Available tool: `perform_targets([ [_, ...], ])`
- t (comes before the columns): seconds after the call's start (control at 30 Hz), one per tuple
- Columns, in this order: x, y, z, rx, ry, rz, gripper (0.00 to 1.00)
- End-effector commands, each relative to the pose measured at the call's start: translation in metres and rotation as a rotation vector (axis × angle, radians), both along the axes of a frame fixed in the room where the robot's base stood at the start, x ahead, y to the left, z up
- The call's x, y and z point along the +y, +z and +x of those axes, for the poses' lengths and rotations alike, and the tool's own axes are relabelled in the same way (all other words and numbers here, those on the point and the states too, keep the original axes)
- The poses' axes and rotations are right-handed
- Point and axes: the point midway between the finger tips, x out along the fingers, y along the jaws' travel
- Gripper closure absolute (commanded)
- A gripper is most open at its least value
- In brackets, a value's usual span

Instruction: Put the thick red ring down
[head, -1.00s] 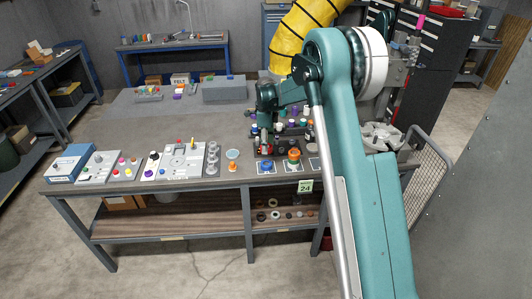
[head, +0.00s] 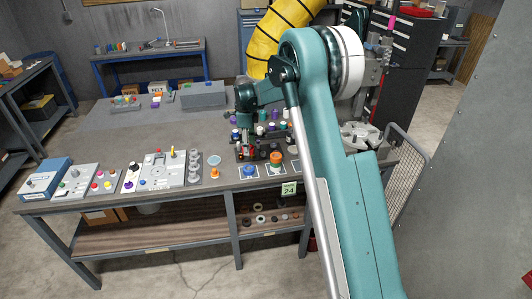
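My gripper (head: 244,146) points down over the near part of the grey workbench (head: 112,148), above a dark base. It is small and dark here, and I cannot tell whether its fingers are open or shut. A small bit of red shows close to its fingers, but I cannot make out a thick red ring. An orange and green stacked piece (head: 276,158) stands just right of the gripper. A blue round piece (head: 247,171) lies on a white-edged square below the gripper.
A fixture board (head: 170,169), grey cylinders (head: 194,166) and a blue control box (head: 47,179) stand to the left. Several coloured bottles (head: 262,115) stand behind the gripper. The middle left of the bench is clear.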

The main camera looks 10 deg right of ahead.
Motion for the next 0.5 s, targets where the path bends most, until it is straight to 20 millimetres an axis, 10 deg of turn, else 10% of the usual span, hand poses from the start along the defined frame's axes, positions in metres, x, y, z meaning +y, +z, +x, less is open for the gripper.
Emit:
perform_targets([
  [0.5,-0.108,-0.012,0.009,0.0,-0.004,0.0,0.81],
])
